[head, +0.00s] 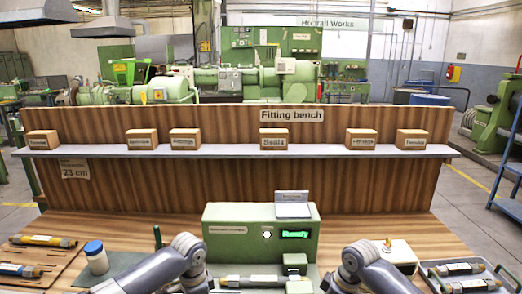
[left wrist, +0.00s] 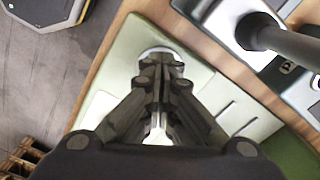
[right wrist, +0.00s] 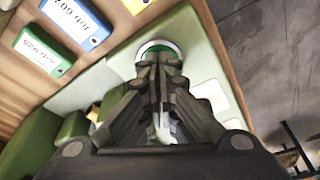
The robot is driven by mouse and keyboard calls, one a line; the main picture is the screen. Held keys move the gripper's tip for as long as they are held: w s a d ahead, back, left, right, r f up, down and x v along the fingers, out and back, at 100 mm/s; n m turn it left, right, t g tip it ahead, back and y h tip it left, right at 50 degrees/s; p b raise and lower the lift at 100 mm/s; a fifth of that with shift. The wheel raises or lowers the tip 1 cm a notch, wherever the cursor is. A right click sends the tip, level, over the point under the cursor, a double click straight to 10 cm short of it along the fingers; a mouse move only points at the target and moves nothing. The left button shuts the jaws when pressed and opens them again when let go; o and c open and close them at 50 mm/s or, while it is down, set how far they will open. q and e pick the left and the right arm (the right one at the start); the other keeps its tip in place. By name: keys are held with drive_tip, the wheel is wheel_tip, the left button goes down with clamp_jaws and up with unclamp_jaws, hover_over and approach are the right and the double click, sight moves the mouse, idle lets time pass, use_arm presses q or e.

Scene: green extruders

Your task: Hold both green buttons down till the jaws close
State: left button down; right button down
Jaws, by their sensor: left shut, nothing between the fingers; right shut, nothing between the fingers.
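The green press (head: 262,238) stands on the bench in the head view, its display (head: 295,234) lit green with "Ready". A small green block (head: 294,262) and a cylindrical part (head: 250,281) sit at its front; I cannot tell whether its jaws are open. My left gripper (left wrist: 161,62) is shut and empty, tips over a round pale-ringed button (left wrist: 148,52) on a pale green panel; the tips hide its middle. My right gripper (right wrist: 159,62) is shut and empty, tips over the other pale-ringed button (right wrist: 152,47), whose green cap partly shows. I cannot tell whether either is pressed.
A shelf (head: 225,151) with several labelled boxes runs behind.

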use_arm(q)
drive_tip(key=shift+s+f, duration=0.15)
use_arm(e)
drive_tip(key=shift+s+f, duration=0.1)
drive_tip(key=shift+f, duration=0.4)
idle(1.4)
drive_tip(key=w+a+v, duration=0.1)
drive_tip(key=v, duration=0.7)
drive_tip(key=shift+a+r, duration=0.2)
drive_tip(key=shift+a, duration=0.15)
use_arm(q)
wheel_tip(320, 180, up, 8)
use_arm(e)
drive_tip(key=shift+w, duration=0.1)
idle(0.7)
idle(0.4)
